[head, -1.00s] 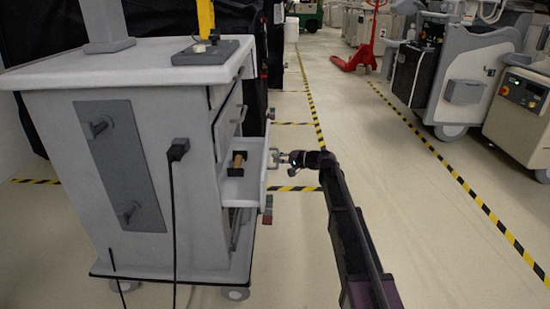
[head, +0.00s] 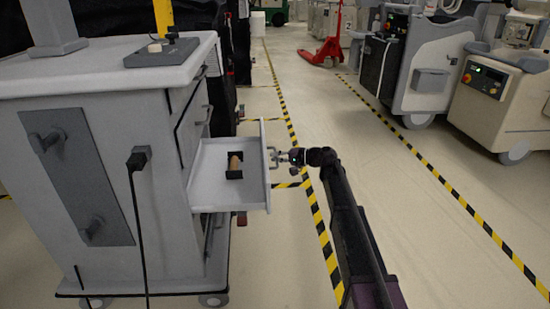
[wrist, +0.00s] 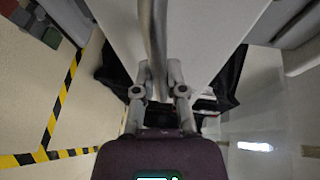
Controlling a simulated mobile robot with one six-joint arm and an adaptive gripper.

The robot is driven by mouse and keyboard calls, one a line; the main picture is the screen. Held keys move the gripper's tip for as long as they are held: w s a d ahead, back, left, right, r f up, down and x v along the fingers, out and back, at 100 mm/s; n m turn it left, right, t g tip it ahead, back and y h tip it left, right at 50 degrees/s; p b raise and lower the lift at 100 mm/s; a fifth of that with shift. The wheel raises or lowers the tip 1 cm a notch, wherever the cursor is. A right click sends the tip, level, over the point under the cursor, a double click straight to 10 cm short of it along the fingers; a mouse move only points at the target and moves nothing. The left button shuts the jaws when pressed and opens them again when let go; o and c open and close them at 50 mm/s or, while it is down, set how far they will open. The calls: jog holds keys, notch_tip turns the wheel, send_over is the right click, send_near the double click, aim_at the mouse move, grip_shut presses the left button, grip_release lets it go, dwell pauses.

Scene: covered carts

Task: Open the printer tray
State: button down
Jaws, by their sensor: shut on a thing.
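The printer tray (head: 210,191) is a white drawer standing well out from the right side of the grey cart (head: 92,165). A small dark holder with a brown cylinder (head: 235,162) sits inside it. My gripper (head: 276,157) is at the tray's front panel, shut on its handle. In the wrist view my gripper's fingers (wrist: 158,78) close on the grey bar handle (wrist: 154,35), with the white front panel (wrist: 200,40) beside it. The tray's far inner end is hidden inside the cart.
Grey-white machines (head: 430,65) stand at the right, with a red pallet jack (head: 328,48) behind.

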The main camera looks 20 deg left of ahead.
jog(key=shift+a, duration=0.2)
jog(key=c, duration=0.7)
grip_release()
jog(key=shift+s+a, duration=0.1)
jog(key=shift+a, duration=0.05)
